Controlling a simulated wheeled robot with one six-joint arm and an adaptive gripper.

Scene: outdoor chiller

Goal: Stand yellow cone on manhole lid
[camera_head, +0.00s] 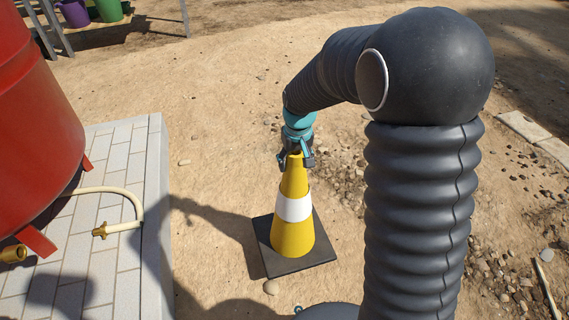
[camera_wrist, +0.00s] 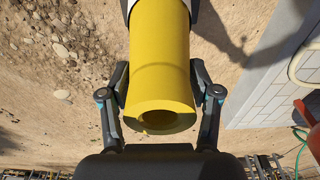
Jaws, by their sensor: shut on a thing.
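The yellow cone (camera_head: 293,225) has a white band and a square black base, and it is upright in the head view. My gripper (camera_head: 296,160) is at the cone's top, with its fingers on either side of the tip. In the wrist view the cone's open top (camera_wrist: 160,115) fills the middle, between the two fingers of my gripper (camera_wrist: 160,100). The gripper is shut on the cone. I cannot tell whether the base touches the ground. No manhole lid is visible in either view.
A pale brick platform (camera_head: 125,200) with a red tank (camera_head: 35,120) and a cream hose (camera_head: 125,205) stands at the left. Loose stones (camera_head: 345,165) lie to the right of the cone. Purple and green pots (camera_head: 108,10) are at the top left. Bare dirt lies behind the cone.

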